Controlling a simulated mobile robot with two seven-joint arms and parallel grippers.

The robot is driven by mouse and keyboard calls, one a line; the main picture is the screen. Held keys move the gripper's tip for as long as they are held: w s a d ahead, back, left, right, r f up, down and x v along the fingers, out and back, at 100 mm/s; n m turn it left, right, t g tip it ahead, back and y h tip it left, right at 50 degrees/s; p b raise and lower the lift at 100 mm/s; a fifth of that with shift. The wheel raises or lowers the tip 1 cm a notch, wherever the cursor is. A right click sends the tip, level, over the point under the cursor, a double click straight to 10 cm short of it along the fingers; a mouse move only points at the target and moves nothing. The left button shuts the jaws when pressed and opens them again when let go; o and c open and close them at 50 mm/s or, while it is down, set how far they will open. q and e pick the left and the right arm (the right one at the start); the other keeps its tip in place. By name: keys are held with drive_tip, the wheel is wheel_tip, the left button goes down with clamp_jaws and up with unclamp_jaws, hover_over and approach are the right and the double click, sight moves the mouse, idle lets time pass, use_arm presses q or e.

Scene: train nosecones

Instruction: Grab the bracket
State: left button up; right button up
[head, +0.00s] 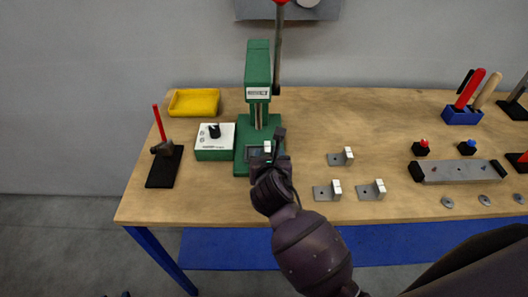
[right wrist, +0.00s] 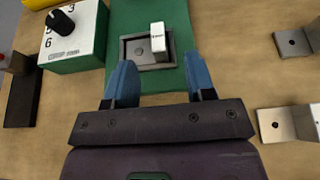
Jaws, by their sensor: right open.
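A small metal bracket with a pale upright face (right wrist: 158,38) sits in the square recess at the base of the green press (head: 258,75); it also shows in the head view (head: 267,147). My right gripper (right wrist: 158,64) is open and empty, its two blue fingertips apart just on the near side of this bracket. In the head view the right gripper (head: 270,160) is at the press base and partly hides it. Three more brackets lie on the table to the right: one behind (head: 341,157) and two in front (head: 328,191) (head: 372,190). My left gripper is not in view.
A white-faced control box with a black knob (head: 215,141) stands left of the press, with a yellow tray (head: 194,102) behind it. A red-handled tool on a black base (head: 164,160) is farther left. A grey bar fixture (head: 460,172) lies right. The table (head: 330,115) is clear behind the brackets.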

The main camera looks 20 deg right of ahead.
sight(267, 149)
drive_tip(key=shift+a+f+b+x, duration=0.1)
drive_tip(key=shift+f+b+x, duration=0.15)
drive_tip(key=shift+x, duration=1.35)
drive_tip(key=shift+a+f+b+x, duration=0.1)
drive_tip(key=shift+a+b+x, duration=0.1)
drive_tip(key=shift+x, duration=1.45)
drive_tip(key=shift+s, duration=0.1)
clamp_jaws()
